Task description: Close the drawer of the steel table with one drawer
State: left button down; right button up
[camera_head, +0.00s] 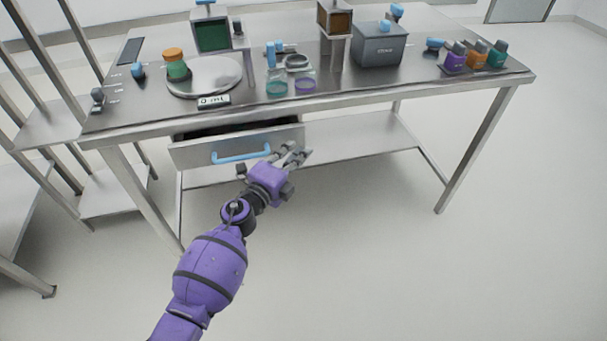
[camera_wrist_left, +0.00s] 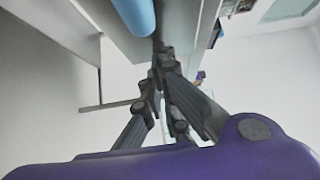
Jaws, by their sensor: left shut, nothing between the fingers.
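The steel table (camera_head: 340,97) stands ahead of me with one drawer (camera_head: 188,154) under its left half. The drawer is partly open; a dark gap shows above its front. A blue handle (camera_head: 240,157) runs across the drawer front, and it also shows in the left wrist view (camera_wrist_left: 135,14). My left gripper (camera_head: 298,152) is shut and empty at the right end of the drawer front, to the right of the handle. In the left wrist view its fingertips (camera_wrist_left: 163,58) are close to the drawer front; I cannot tell whether they touch. My right gripper is not in view.
On the tabletop are a round steel plate (camera_head: 205,76), a grey box (camera_head: 379,48), small dishes (camera_head: 277,88) and several coloured bottles (camera_head: 476,56). A lower shelf (camera_head: 350,138) runs beneath the table. A steel rack (camera_head: 60,125) stands at left. The floor at right is clear.

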aim_at(290, 136)
pick_arm(q)
jog(key=w, duration=0.2)
jog(key=w+a+b, duration=0.1)
jog(key=w, duration=0.1)
jog(key=w+a+b, duration=0.1)
jog(key=w, duration=0.1)
jog(key=shift+w+a+f, duration=0.1)
jog(key=shift+w+f, duration=0.05)
jog(key=shift+w, duration=0.25)
jog(key=shift+w+a+b, duration=0.15)
jog(key=shift+w+b, duration=0.15)
jog(key=shift+w, duration=0.1)
jog(key=shift+r, duration=0.25)
